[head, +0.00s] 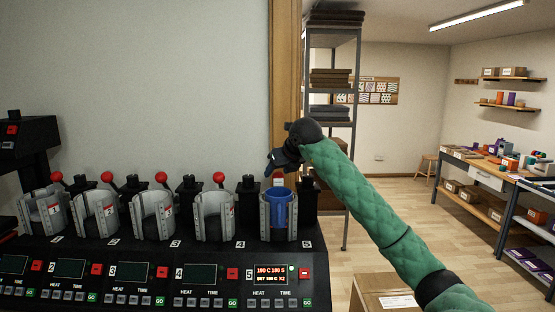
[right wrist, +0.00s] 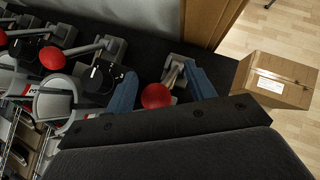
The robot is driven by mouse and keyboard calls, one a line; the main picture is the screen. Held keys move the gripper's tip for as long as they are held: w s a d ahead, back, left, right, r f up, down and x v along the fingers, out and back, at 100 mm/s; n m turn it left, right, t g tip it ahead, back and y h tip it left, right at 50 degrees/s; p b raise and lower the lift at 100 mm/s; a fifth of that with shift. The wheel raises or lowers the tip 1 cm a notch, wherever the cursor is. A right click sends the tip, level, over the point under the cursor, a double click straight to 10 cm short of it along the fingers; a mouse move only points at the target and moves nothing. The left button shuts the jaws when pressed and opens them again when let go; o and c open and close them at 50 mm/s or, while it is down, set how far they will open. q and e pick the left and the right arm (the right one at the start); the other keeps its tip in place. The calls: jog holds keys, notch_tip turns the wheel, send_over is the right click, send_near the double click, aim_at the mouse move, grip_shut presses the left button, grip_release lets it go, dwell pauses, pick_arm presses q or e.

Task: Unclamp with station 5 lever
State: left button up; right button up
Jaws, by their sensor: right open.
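Station 5 (head: 264,216) is the rightmost clamp of the press and holds a blue mug (head: 279,209). Its lever is mostly hidden by my right gripper (head: 280,161) in the head view. In the right wrist view, the lever's red ball knob (right wrist: 156,96) lies between the two blue-grey fingers of my right gripper (right wrist: 161,80). The fingers are apart, one on each side of the knob, with no clear contact. The station 5 panel (head: 276,275) is lit and shows numbers. My left gripper is not in view.
Several other clamps with red-knobbed levers stand in a row to the left, the nearest being station 4 (head: 212,216). A cardboard box (head: 383,292) stands at the right of the press. A shelf rack (head: 333,70) rises behind my right arm.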

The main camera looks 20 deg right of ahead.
jog(key=shift+s+d+r+p, duration=0.1)
jog(key=shift+s+r+p, duration=0.1)
jog(key=shift+r, duration=0.75)
jog(key=shift+s+r+p, duration=0.15)
jog(key=shift+s+r, duration=0.1)
jog(key=shift+r, duration=0.75)
jog(key=shift+s+d+r+p, duration=0.1)
jog(key=shift+s+r+p, duration=0.1)
jog(key=shift+r, duration=0.75)
jog(key=shift+s+r, duration=0.1)
jog(key=v, duration=0.5)
jog(key=shift+s+r, duration=0.25)
jog(key=shift+r, duration=0.05)
